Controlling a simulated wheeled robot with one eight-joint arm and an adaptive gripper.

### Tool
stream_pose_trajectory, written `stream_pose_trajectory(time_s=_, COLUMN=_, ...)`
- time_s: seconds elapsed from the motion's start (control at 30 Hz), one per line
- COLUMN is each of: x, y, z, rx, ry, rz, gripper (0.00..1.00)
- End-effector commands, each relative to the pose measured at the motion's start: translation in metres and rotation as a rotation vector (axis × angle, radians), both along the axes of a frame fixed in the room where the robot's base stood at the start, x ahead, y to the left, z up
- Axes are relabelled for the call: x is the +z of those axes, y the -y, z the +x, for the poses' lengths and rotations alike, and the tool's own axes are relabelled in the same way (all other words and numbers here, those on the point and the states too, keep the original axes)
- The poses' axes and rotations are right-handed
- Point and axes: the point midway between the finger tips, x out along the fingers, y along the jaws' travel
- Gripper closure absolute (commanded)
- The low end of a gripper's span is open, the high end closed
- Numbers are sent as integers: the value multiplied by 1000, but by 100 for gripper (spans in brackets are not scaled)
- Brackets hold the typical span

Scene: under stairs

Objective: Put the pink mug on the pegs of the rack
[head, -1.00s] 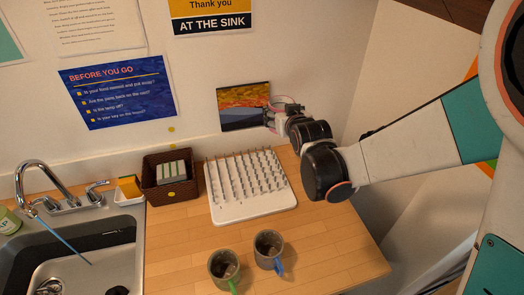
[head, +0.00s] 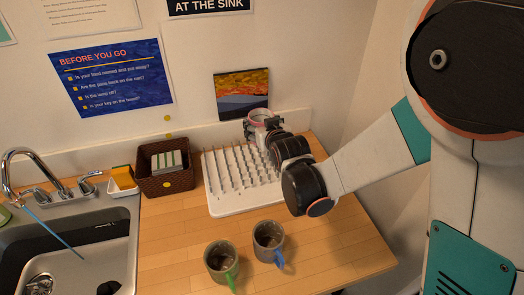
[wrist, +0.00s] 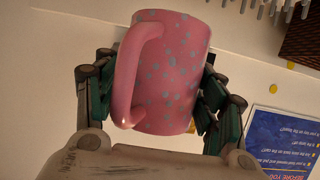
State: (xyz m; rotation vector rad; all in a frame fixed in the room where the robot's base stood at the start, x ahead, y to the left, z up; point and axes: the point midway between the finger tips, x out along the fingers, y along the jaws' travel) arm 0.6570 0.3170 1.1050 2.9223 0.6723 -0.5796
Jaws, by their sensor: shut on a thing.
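The pink mug (wrist: 175,75) with blue-grey speckles fills the middle of the wrist view, its handle towards the camera. My gripper (wrist: 155,85) is shut on the mug, with a finger on each side of its body. In the head view my gripper (head: 262,128) is over the back right part of the rack; only a bit of the mug's pink rim (head: 262,116) shows there. The white rack (head: 232,206) with rows of pegs lies on the wooden counter. My gripper and arm hide its back right corner. A few rack pegs (wrist: 262,8) show at the top of the wrist view.
Two grey mugs, one with a green handle (head: 221,258) and one with a blue handle (head: 268,238), stand in front of the rack. A brown basket (head: 168,180) is left of it, then the sink (head: 75,250). A wall with posters and a picture (head: 241,93) is behind.

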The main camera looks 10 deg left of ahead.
Motion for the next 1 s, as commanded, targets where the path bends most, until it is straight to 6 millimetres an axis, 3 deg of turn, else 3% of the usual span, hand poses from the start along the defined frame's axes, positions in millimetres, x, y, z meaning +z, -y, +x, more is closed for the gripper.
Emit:
stream_pose_trajectory(time_s=0.03, x=-13, y=0, z=0, rx=0, ry=1, rz=0, gripper=93)
stream_pose_trajectory(time_s=0.37, x=-34, y=0, z=0, rx=0, ry=1, rz=0, gripper=93)
stream_pose_trajectory(time_s=0.6, x=-67, y=0, z=0, rx=0, ry=1, rz=0, gripper=93)
stream_pose_trajectory(time_s=1.0, x=-71, y=0, z=0, rx=0, ry=1, rz=0, gripper=93)
